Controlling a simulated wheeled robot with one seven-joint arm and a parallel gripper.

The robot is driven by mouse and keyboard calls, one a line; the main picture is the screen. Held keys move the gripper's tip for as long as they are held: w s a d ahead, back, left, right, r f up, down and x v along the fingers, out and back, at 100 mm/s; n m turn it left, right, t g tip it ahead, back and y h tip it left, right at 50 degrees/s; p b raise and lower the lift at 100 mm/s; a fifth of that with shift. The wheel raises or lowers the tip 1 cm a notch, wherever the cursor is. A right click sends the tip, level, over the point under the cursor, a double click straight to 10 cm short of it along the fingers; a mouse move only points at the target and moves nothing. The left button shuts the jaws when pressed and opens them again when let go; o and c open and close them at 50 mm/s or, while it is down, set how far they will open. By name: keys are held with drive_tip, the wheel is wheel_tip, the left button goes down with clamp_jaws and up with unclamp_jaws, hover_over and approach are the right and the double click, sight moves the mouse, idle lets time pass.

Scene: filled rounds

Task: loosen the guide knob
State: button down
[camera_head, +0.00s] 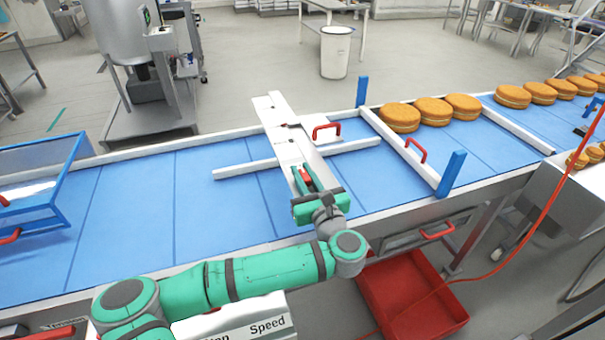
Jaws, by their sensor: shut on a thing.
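My gripper (303,178) is above the near end of a white bar (276,117) that spans the blue conveyor. It is shut on a small red piece (309,180), which I take to be the guide knob. The fingers and wrist hide most of it, so its shape and turn cannot be told. White guide rails (238,170) lie on the belt below the bar, to the left and right of it. A red handle (327,129) stands on the bar's right side, apart from my gripper.
A white gate (399,147) with blue end posts and a red handle crosses the belt at right. Several filled rounds (434,110) sit behind it. A blue-framed guard (62,190) stands at left. A red bin (400,290) is below the conveyor's near edge. The belt at left is clear.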

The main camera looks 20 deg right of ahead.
drive_tip(key=c, duration=1.7)
unclamp_jaws()
drive_tip(key=shift+w, duration=0.1)
drive_tip(key=shift+a, duration=0.1)
drive_tip(key=shift+s, duration=0.35)
drive_tip(key=s, duration=1)
drive_tip(key=shift+s+d, duration=0.15)
drive_tip(key=shift+d, duration=0.2)
